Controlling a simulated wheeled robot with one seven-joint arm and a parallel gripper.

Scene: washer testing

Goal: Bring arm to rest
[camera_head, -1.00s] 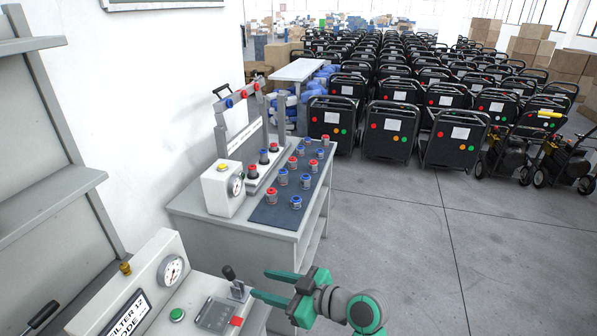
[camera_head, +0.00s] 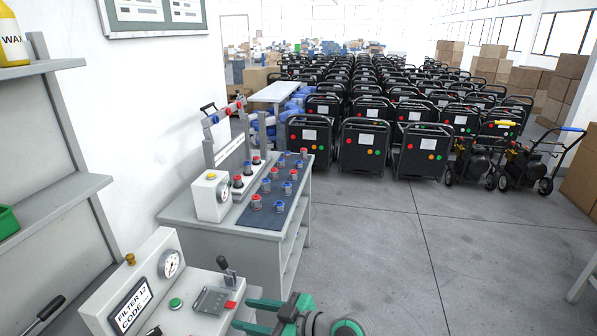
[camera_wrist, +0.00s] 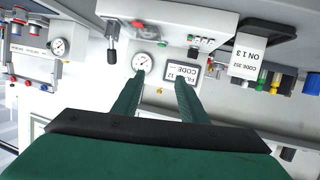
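My gripper (camera_head: 258,316) is green and shows at the bottom of the head view, beside the front right of the filter test station (camera_head: 150,262). Its two fingers are apart with nothing between them. In the wrist view my gripper (camera_wrist: 158,88) also shows open and empty, its fingers pointing toward the station's gauge (camera_wrist: 143,62) and label screen (camera_wrist: 181,74). Part of my arm is cut off by the lower edge of the head view.
A grey bench (camera_head: 270,226) behind the station holds a blue mat with several red and blue fittings and a gauge box (camera_head: 211,197). Grey shelving (camera_head: 60,210) stands at the left. Black machines (camera_head: 362,145) fill the back.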

